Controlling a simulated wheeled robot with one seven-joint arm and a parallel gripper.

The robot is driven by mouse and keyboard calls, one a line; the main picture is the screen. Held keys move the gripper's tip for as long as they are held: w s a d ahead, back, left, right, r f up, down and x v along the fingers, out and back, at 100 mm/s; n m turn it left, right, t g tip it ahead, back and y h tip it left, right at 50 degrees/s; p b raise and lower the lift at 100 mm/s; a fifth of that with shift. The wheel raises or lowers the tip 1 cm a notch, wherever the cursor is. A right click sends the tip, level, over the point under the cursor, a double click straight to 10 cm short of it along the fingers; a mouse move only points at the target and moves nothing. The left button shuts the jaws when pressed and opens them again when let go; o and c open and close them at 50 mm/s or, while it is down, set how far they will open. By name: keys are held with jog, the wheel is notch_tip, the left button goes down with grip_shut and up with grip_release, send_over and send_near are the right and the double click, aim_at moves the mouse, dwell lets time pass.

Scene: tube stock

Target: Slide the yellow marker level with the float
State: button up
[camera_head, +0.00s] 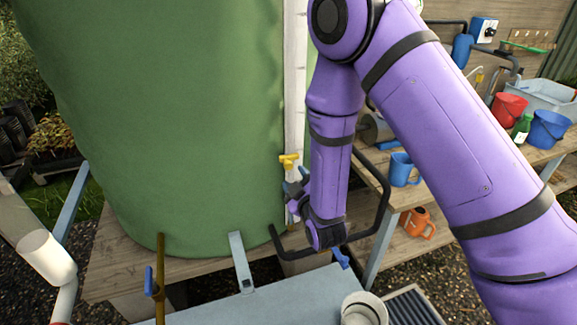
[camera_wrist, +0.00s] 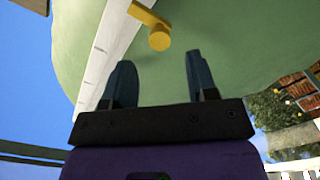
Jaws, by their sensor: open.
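The yellow marker (camera_head: 289,161) sits on the white upright board (camera_head: 295,75) beside the green tank (camera_head: 190,110). In the wrist view the marker (camera_wrist: 158,38) is a yellow bar with a rounded knob, lying across the white board (camera_wrist: 105,50) beyond my fingertips. My gripper (camera_head: 297,186) is just below the marker in the head view. Its two dark fingers (camera_wrist: 160,72) are apart, with nothing between them, and the knob stands past the gap. I cannot pick out the float in either view. My arm hides part of the area right of the board.
A black bent pipe (camera_head: 385,190) passes close around my wrist. A blue jug (camera_head: 403,170) stands on the wooden bench at right, with an orange can (camera_head: 417,223) below. A rusty rod with a blue handle (camera_head: 160,280) stands in front of the tank.

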aim_at(289, 167)
jog(key=x, duration=0.6)
jog(key=shift+w, duration=0.35)
jog(key=shift+c, duration=0.5)
